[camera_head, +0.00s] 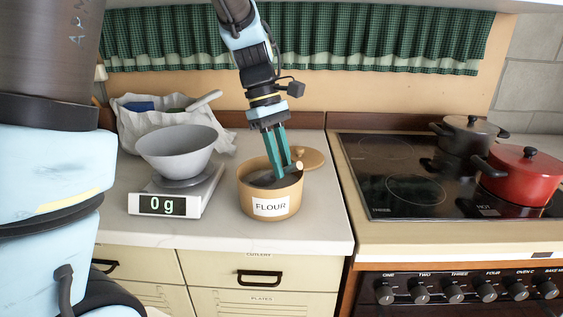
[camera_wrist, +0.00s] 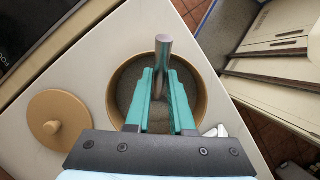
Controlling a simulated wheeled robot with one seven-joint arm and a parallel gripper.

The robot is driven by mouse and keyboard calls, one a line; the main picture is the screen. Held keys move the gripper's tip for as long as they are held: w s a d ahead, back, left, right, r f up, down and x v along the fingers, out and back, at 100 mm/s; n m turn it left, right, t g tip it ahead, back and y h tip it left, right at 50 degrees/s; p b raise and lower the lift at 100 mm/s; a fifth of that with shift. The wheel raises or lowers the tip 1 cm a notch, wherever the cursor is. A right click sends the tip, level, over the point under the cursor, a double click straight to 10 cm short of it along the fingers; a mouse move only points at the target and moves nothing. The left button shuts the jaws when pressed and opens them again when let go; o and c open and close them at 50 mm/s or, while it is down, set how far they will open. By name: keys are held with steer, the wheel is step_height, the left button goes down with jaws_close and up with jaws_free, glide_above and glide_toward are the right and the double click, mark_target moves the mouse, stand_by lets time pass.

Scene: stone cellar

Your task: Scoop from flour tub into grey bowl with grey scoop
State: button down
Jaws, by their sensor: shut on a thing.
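The flour tub (camera_head: 250,200), tan with a "FLOUR" label, stands open on the white counter. My gripper (camera_head: 285,172) reaches down into its mouth, fingers shut on the grey scoop (camera_wrist: 163,50). The scoop's handle sticks out past the fingers in the wrist view; its bowl is hidden. The tub's rim (camera_wrist: 116,75) surrounds the fingers in the wrist view, and its inside looks grey-brown. The grey bowl (camera_head: 180,150) sits upright on a white scale (camera_head: 195,195) left of the tub. The scale reads 0 g. The bowl's inside looks empty from here.
The tub's round wooden lid (camera_head: 308,157) lies on the counter behind the tub; the wrist view shows it at left (camera_wrist: 58,120). A crumpled white bag (camera_head: 135,125) stands behind the bowl. A black hob (camera_head: 385,195) with a red pot (camera_head: 522,178) and dark pot (camera_head: 468,140) is at right.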

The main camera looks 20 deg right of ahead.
step_height(320, 180, up, 9)
steer(key=p, duration=0.8)
steer(key=shift+s, duration=0.1)
stand_by(0.5)
steer(key=shift+s+d+r+t+y+p, duration=0.1)
steer(key=shift+s+d+t+y+p, duration=0.15)
steer(key=shift+s+t+p, duration=0.5)
steer(key=shift+s+d+t+y+p, duration=0.25)
steer(key=shift+t+y+p, duration=0.35)
steer(key=shift+p, duration=0.65)
steer(key=shift+t, duration=0.25)
